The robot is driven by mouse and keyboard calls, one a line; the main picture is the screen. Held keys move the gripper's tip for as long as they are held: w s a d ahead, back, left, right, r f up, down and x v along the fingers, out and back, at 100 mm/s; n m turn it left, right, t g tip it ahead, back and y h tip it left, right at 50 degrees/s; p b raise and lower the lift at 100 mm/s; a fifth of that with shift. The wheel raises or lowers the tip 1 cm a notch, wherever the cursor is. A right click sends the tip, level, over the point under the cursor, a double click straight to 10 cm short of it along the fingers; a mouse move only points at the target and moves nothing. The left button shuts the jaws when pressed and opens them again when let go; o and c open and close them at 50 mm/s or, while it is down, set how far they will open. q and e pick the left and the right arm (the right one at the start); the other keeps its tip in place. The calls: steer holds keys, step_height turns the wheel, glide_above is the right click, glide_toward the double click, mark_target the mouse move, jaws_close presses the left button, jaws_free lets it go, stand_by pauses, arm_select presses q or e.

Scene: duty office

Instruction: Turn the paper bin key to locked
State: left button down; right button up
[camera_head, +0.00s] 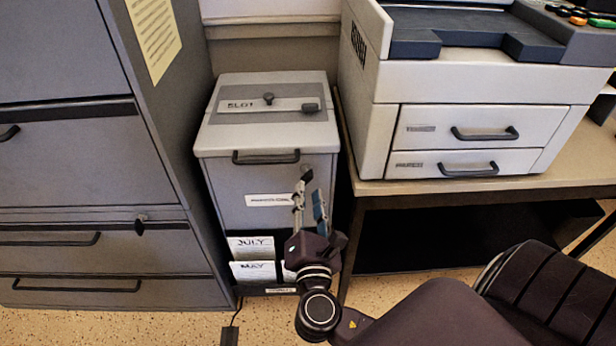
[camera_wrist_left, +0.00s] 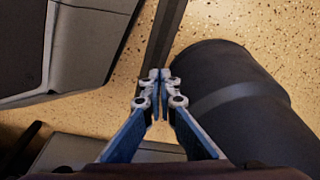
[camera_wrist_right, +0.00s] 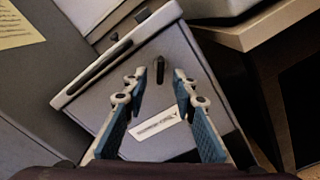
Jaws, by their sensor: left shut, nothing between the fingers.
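The grey paper bin (camera_head: 316,160) stands between the filing cabinet and the printer table. A small dark key (camera_head: 307,173) is on its front, right of centre and below the lid handle; in the right wrist view the key (camera_wrist_right: 159,69) looks upright. My right gripper (camera_head: 309,190) is open in front of the bin. In the right wrist view its fingertips (camera_wrist_right: 160,78) lie on either side of the key with gaps; I cannot tell how deep they reach. My left gripper (camera_wrist_left: 160,76) shows only in the left wrist view, shut and empty above the floor.
A tall grey filing cabinet (camera_head: 75,170) stands close on the left, with its own key (camera_head: 140,225). A printer (camera_head: 480,90) sits on a table (camera_head: 420,187) at the right. The bin's lid has a dark handle (camera_head: 266,158); paper cards (camera_head: 252,247) hang low on its front.

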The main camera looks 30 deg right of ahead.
mark_target(308, 182)
steer(key=x, duration=0.6)
steer(key=shift+w+d, duration=0.1)
steer(key=shift+d, duration=0.05)
jaws_close()
